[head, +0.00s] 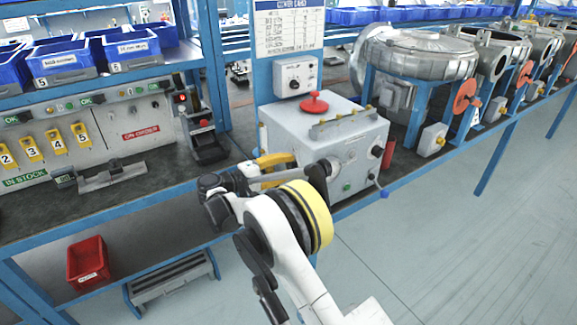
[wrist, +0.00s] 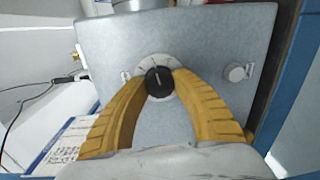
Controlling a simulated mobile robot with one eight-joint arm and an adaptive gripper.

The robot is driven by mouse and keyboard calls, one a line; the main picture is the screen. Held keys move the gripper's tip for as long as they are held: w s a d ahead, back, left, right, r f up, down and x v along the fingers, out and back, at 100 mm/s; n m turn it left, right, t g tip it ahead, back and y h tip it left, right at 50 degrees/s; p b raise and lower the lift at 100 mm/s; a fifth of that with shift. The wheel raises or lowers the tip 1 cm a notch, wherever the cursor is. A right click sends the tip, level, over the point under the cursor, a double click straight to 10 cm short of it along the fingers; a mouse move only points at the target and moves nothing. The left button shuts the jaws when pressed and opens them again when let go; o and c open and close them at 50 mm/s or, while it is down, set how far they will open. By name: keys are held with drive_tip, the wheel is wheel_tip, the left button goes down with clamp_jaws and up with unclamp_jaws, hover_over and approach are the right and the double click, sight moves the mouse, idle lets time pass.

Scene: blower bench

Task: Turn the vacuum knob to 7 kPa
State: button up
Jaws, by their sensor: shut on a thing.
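The black knob (wrist: 160,81) sits on a pale round dial on a grey panel (wrist: 110,60) in the wrist view. Its light pointer mark faces roughly up in the picture. The dial figures are too small to read. My gripper (wrist: 161,79) has its two yellow fingers closed on the knob, one on each side. In the head view my gripper (head: 272,166) is at the lower left front of the grey control box (head: 310,128). The held knob is hidden there behind my gripper and arm.
A round silver button (wrist: 236,72) is right of the knob. The box carries a red knob (head: 315,103) on top and a blue-tipped lever (head: 384,193) at right. A small switch box (head: 295,75) is behind; the metal blower (head: 415,55) stands right.

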drive_tip(key=o, duration=1.2)
drive_tip(key=v, duration=1.2)
drive_tip(key=shift+s+a, duration=0.1)
